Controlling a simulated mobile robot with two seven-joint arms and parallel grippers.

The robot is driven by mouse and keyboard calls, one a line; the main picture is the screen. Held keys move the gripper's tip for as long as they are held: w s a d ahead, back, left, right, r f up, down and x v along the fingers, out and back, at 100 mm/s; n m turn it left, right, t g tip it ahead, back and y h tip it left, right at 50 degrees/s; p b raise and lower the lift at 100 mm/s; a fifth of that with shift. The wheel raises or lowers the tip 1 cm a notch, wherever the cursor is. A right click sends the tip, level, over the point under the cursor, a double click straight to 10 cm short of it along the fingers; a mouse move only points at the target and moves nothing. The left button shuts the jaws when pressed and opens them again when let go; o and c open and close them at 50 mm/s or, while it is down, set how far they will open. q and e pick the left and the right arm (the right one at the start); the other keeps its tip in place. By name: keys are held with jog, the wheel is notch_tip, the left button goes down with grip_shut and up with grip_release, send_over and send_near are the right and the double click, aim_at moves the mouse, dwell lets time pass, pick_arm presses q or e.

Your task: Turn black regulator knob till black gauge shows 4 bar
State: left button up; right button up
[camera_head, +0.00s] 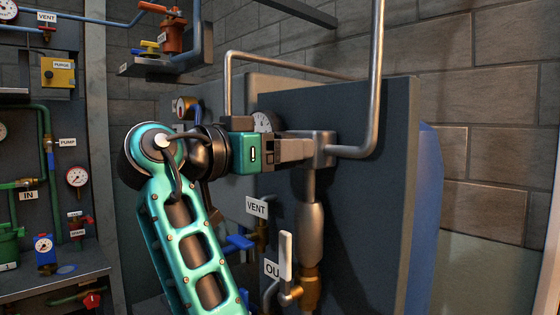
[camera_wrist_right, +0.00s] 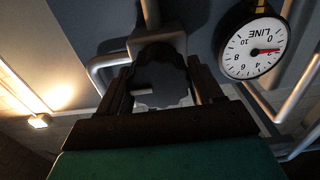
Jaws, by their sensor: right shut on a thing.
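The black regulator knob (camera_wrist_right: 163,88), dark with a scalloped edge, sits between the two fingers of my right gripper (camera_head: 300,148) in the right wrist view. The gripper is shut on it. In the head view, the gripper hides the knob. The black-rimmed gauge (camera_wrist_right: 252,45), marked LINE, is upside down in the wrist view. Its red needle points near the low end of the scale, around 0 to 2. In the head view the gauge (camera_head: 264,122) is partly hidden behind the gripper, and its reading is too small to tell. My left gripper is not in view.
A grey pipe (camera_head: 376,75) rises just right of the gripper. Below are a VENT label (camera_head: 257,207), a blue valve handle (camera_head: 238,242) and a white lever (camera_head: 286,256). Another panel with gauges and valves stands at the left. Bare panel (camera_head: 375,210) lies to the right.

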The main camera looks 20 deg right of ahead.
jog(key=shift+s+m+b, duration=0.1)
jog(key=shift+m+b, duration=0.6)
jog(key=shift+m, duration=0.5)
jog(key=o, duration=1)
jog(key=shift+c, duration=0.2)
